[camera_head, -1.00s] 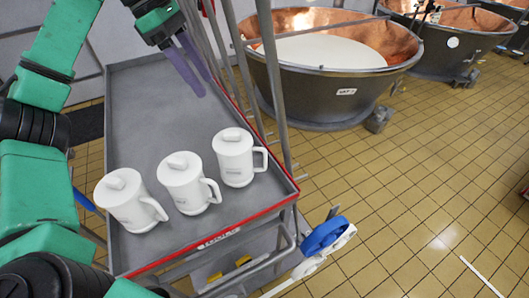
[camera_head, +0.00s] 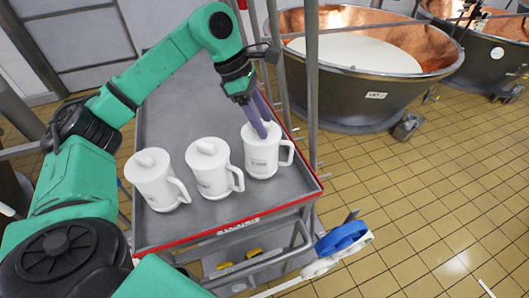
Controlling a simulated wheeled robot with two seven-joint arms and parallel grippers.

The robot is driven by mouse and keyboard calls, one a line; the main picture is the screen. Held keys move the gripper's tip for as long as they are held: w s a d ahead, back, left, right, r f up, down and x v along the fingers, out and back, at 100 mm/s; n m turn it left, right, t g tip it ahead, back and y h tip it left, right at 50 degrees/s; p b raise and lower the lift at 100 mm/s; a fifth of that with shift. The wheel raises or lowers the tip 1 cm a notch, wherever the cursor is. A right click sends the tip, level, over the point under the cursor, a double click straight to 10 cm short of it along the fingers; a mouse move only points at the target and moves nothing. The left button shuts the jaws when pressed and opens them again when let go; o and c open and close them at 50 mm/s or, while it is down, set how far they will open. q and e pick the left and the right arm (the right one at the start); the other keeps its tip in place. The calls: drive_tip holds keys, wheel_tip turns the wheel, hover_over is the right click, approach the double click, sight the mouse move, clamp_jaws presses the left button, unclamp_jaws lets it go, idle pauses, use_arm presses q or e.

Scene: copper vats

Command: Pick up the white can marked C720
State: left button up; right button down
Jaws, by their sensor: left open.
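Three white lidded cans with side handles stand upright in a row on the grey cart tray (camera_head: 185,100): a left can (camera_head: 158,183), a middle can (camera_head: 212,172) and a right can (camera_head: 261,155). Each has small dark print on its front, too small to read surely, so I cannot tell which is C720. My left gripper (camera_head: 264,128), with purple fingers, is open and points down at the top of the right can, at its lid knob. The fingers partly hide the knob, and I cannot tell whether they touch it. My right gripper is not in view.
The tray has a red front edge (camera_head: 230,229), and its back part is clear. Grey upright posts (camera_head: 312,80) stand along its right side. A copper vat (camera_head: 370,85) of white liquid stands beyond. A blue wheel-like part (camera_head: 341,238) sits at the cart's front right.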

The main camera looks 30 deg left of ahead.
use_arm(q)
clamp_jaws()
idle(1.3)
